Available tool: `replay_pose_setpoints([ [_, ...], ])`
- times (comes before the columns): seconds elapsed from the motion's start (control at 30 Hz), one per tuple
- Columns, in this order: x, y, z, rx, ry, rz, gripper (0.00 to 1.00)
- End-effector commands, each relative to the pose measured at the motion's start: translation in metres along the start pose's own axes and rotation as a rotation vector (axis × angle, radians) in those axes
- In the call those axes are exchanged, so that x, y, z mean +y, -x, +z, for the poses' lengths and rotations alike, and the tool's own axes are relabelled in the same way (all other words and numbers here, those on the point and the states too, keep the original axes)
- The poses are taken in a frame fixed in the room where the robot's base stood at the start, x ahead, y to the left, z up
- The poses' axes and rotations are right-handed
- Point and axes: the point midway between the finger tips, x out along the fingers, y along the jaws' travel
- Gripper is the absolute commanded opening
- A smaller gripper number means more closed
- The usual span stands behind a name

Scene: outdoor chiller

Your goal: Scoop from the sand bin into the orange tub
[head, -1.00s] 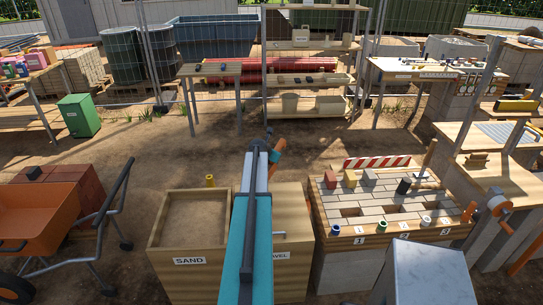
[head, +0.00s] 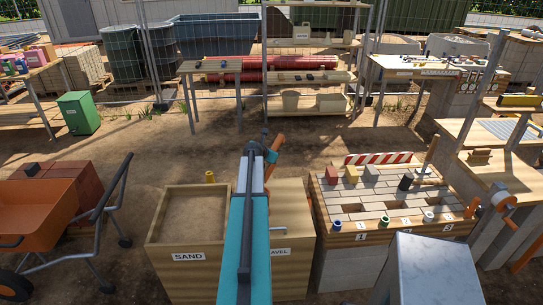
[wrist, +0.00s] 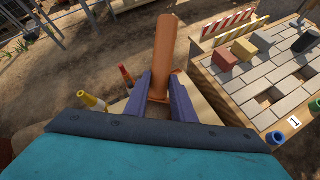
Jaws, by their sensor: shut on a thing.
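The sand bin (head: 188,257) is a wooden box with a SAND label, filled with brown sand, in the left middle of the head view. My gripper (wrist: 161,84) has purple fingers shut on an orange rounded tool (wrist: 164,45), perhaps the scoop; its far end and any load are unclear. In the head view the orange tool (head: 277,146) sticks up beyond my gripper, right of the sand bin. An orange wheelbarrow tub (head: 40,212) stands at the far left; I see no other orange tub.
A second wooden bin (head: 290,215), its label ending AVEL, stands right of the sand bin, partly behind my arm. A paved workbench (head: 385,205) with bricks and a striped barrier (head: 378,158) is on the right. A yellow piece (head: 210,177) is at the sand bin's back edge.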

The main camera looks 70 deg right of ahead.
Motion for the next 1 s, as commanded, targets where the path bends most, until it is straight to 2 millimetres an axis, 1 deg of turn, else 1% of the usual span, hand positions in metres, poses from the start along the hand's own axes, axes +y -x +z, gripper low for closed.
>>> replay_pose_setpoints([
  [1.0, 0.0, 0.005, -0.017, -0.113, 0.029, 0.014, 0.0],
])
